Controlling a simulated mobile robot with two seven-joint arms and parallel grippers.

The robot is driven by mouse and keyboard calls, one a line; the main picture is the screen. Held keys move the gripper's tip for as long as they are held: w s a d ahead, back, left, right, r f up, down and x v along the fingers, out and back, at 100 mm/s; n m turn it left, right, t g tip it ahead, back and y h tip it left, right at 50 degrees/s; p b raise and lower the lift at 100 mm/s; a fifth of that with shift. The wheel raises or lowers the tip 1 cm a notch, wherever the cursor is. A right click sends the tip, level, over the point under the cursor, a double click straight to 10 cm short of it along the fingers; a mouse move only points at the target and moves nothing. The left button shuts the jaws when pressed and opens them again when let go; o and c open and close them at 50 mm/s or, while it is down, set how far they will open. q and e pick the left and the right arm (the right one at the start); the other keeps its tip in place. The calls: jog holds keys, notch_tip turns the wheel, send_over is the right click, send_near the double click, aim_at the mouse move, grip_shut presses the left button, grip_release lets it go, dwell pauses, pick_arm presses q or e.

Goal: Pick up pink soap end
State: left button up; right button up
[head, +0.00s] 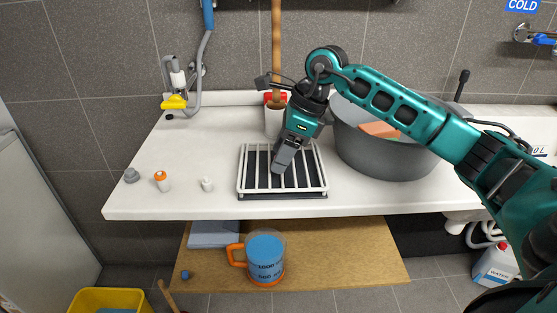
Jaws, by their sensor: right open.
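My right gripper (280,168) comes in from the right and points down over a white wire rack (241,178) with a dark base on the white counter. It is open, with its fingertips low over the middle of the rack. I cannot make out a pink soap end on the rack; the gripper hides part of the slats. A salmon-pink block (380,130) shows in the large grey tub (385,166), partly behind my right arm. I cannot tell whether it is soap. My left gripper is not in view.
A white and red container (273,122) with a wooden handle stands behind the rack. An orange-capped bottle (162,181), a small white bottle (207,184) and a grey knob (131,175) stand on the left counter. A blue and orange mug (265,258) sits on the lower shelf.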

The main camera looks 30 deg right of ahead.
grip_shut()
dwell(0.4)
jog(key=shift+r, duration=0.1)
